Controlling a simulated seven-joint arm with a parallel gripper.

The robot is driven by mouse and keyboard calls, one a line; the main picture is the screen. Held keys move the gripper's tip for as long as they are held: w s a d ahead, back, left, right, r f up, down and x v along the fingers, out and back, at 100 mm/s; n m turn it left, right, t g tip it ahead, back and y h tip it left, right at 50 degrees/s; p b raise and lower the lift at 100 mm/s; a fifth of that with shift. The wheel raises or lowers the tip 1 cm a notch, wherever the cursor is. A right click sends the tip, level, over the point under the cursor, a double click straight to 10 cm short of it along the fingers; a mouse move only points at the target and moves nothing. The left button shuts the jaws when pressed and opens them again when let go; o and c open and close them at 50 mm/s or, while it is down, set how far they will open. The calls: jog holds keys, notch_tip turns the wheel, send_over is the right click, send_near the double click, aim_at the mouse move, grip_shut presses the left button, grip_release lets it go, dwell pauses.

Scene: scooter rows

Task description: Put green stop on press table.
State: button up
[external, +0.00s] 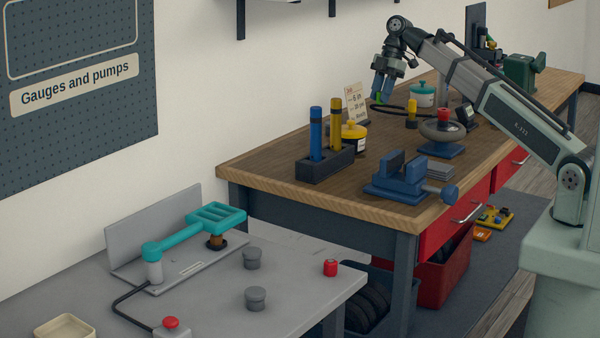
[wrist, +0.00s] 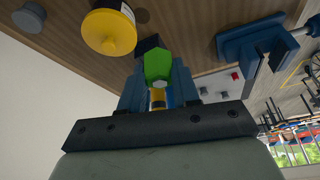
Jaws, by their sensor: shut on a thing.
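My gripper (external: 382,100) is raised above the wooden bench and shut on the green stop. The green stop (wrist: 157,66) sits between my blue fingertips in the wrist view. Only a small part of the green stop (external: 379,97) shows in the external view, the rest being hidden by the fingers. The grey table (external: 207,310) at the front left, which appears to be the press table, carries a teal-handled press (external: 200,229). Two grey stops (external: 252,258) and a red stop (external: 330,267) stand on it. My gripper is far from that table.
The wooden bench (external: 300,186) holds a dark block with blue and yellow cylinders (external: 326,165), a yellow-lidded jar (external: 354,136) and a blue vise (external: 403,178). The grey table's front middle has clear room.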

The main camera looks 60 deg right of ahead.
jog(key=r, duration=0.5)
jog(key=shift+w+a, duration=0.1)
jog(key=shift+a, duration=0.15)
jog(key=w+a+n, duration=0.2)
jog(key=a, duration=1.1)
jog(key=n+g, duration=0.3)
jog(key=n, duration=0.3)
send_over(294, 265)
jog(key=d, duration=0.2)
notch_tip(294, 265, down, 18)
jog(key=shift+w+a+f, duration=0.1)
jog(key=shift+f, duration=1.75)
jog(key=shift+w+a+f, duration=0.1)
jog(key=shift+w+f, duration=0.05)
jog(key=shift+f, duration=1.7)
jog(key=shift+w+a+f, duration=0.1)
jog(key=shift+f, duration=1.75)
jog(key=shift+f, duration=0.1)
jog(key=o, duration=1)
